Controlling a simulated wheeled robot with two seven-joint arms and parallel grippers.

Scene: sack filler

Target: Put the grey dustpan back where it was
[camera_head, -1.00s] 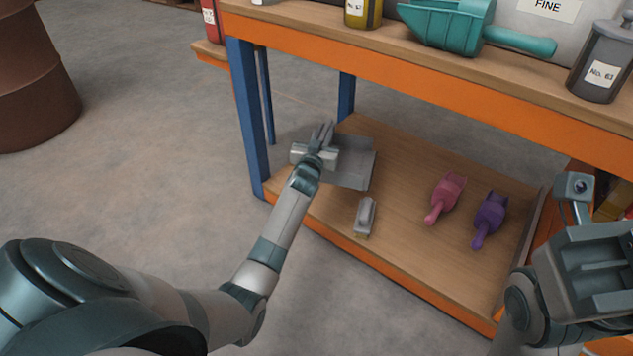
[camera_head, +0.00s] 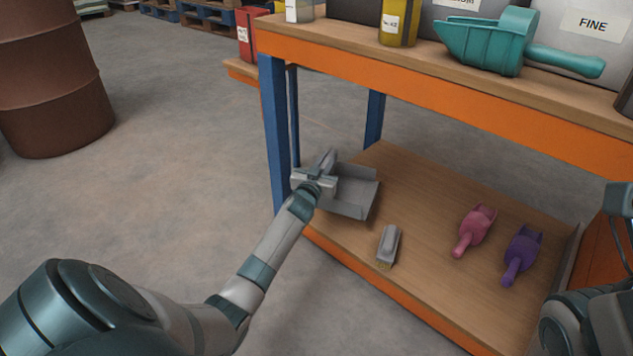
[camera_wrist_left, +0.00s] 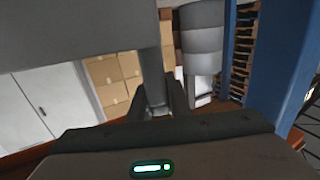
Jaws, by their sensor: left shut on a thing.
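The grey dustpan (camera_head: 352,193) is at the left end of the lower wooden shelf, near the blue front post. My left gripper (camera_head: 326,162) is shut on the dustpan, apparently by its handle, at the pan's left side. In the left wrist view the fingers (camera_wrist_left: 158,100) close around a grey bar, and a large grey surface (camera_wrist_left: 80,35) fills the upper left. I cannot tell whether the pan touches the shelf board. Of my right arm, only part shows at the lower right edge of the head view; its fingertips are not visible.
The lower shelf (camera_head: 420,215) also holds a small grey brush-like item (camera_head: 389,246), a pink scoop (camera_head: 475,230) and a purple scoop (camera_head: 521,255). A blue post (camera_head: 276,130) stands close to my left gripper. The upper shelf (camera_head: 500,105) overhangs, with a teal scoop (camera_head: 490,42) on it.

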